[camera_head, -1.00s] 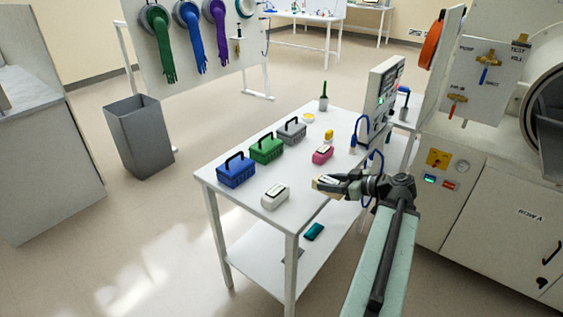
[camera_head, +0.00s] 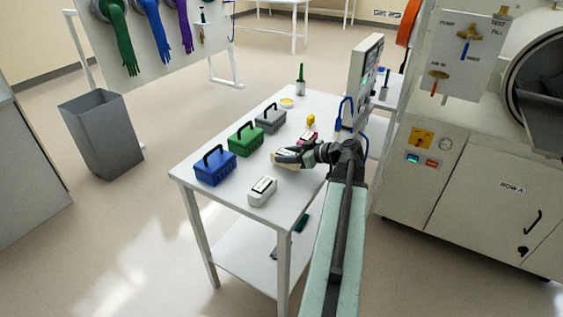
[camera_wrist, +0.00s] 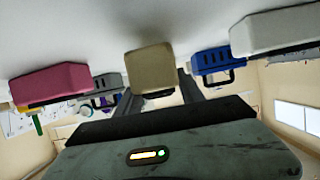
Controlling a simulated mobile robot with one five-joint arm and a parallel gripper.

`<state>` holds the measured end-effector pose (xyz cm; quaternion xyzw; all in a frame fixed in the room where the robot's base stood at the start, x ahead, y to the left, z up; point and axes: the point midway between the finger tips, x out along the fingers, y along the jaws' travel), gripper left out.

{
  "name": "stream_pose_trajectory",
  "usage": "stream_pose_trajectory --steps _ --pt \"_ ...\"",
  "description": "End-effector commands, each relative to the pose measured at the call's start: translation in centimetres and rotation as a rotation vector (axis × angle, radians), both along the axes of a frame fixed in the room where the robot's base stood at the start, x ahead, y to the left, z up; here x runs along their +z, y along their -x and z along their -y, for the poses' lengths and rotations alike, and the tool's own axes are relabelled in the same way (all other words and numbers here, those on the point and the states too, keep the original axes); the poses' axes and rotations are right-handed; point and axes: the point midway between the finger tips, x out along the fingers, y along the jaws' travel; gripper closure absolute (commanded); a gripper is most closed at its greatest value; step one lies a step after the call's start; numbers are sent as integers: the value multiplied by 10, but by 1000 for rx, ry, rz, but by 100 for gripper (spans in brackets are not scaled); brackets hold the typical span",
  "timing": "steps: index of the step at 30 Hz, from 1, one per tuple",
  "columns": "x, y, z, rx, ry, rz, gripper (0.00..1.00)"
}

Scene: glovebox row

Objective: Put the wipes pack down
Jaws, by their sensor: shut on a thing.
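My gripper (camera_head: 284,154) is shut on a tan wipes pack (camera_wrist: 150,68), seen at the centre of the wrist view. In the head view the pack is a pale block at the jaw tips, partly hidden by the gripper. It is over the white table (camera_head: 232,205), between a white pack (camera_head: 262,191) and a pink pack (camera_head: 308,136). I cannot tell whether it touches the tabletop. The wrist view looks upside down, with the tabletop (camera_wrist: 95,30) along its top.
Blue (camera_head: 214,168), green (camera_head: 245,140) and grey (camera_head: 270,120) handled boxes line the table's left side. A small yellow object (camera_head: 311,120), a yellow dish (camera_head: 287,103) and a control panel (camera_head: 364,75) stand farther back. A grey bin (camera_head: 103,135) stands on the floor at left.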

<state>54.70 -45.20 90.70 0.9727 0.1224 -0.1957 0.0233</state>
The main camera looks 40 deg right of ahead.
Motion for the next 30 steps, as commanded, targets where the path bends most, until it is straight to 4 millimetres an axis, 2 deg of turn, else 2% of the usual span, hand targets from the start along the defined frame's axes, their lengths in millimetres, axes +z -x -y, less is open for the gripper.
stream_pose_trajectory --steps 1,2,7,12,13,15,26,30 --pt "-19 2 2 -4 -1 1 100" --pt "-21 3 3 -5 0 1 100" --pt "-16 2 2 -4 -1 1 100" --pt "-20 2 2 -3 0 1 100" --pt "-19 2 2 -3 0 0 49" --pt "-18 2 2 -3 0 0 33" --pt "-13 3 3 -4 0 0 33" --pt "-1 26 9 -8 0 1 33"
